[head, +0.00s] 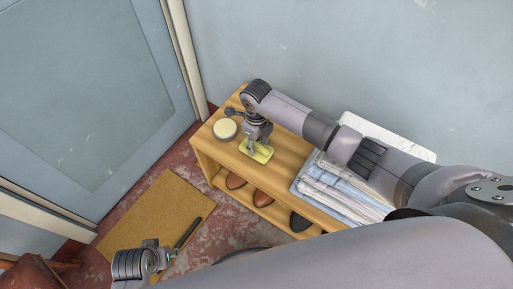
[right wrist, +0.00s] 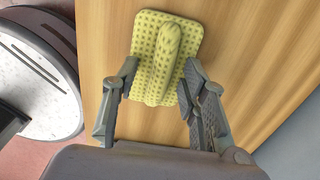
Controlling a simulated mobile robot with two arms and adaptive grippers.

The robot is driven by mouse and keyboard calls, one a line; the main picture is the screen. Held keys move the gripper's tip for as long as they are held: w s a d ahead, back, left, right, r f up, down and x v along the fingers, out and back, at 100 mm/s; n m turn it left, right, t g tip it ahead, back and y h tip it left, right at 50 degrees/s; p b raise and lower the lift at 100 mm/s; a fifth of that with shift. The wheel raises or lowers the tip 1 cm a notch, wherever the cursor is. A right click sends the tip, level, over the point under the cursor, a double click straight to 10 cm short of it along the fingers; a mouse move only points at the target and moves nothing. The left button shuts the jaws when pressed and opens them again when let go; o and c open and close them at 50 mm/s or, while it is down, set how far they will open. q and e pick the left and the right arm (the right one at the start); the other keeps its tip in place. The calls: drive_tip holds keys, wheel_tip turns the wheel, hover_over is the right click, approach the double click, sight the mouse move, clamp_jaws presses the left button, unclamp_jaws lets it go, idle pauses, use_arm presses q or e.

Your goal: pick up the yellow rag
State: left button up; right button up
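The yellow rag (head: 261,152) lies on top of a wooden shelf bench (head: 291,150), toward its left end. In the right wrist view the rag (right wrist: 163,57) is a dotted, rounded piece with a raised ridge along its middle. My right gripper (head: 253,146) is down at the rag. In the right wrist view its two fingers (right wrist: 157,84) are apart, one on each side of the ridge. The right finger overlaps the rag's edge; I cannot tell whether it touches. My left gripper (head: 166,255) is low at the left, over the mat, its finger opening unclear.
A round tin (head: 225,129) stands left of the rag. Several shoes (head: 263,198) sit on the lower shelf. A wall is behind.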

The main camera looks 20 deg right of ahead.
sight(257, 144)
clamp_jaws()
idle(0.3)
drive_tip(key=shift+r, duration=0.2)
drive_tip(key=shift+r, duration=0.25)
wheel_tip(257, 144, up, 7)
drive_tip(key=shift+w+r+p, duration=0.1)
drive_tip(key=shift+p, duration=0.8)
use_arm(q)
drive_tip(key=s+f+p, duration=0.1)
drive_tip(key=s+f, duration=0.2)
drive_tip(key=f, duration=0.7)
drive_tip(key=shift+s+a+g, duration=0.2)
drive_tip(key=shift+s+g, duration=0.05)
drive_tip(key=shift+g, duration=0.15)
use_arm(e)
wheel_tip(257, 144, up, 12)
use_arm(q)
drive_tip(key=shift+f, duration=0.1)
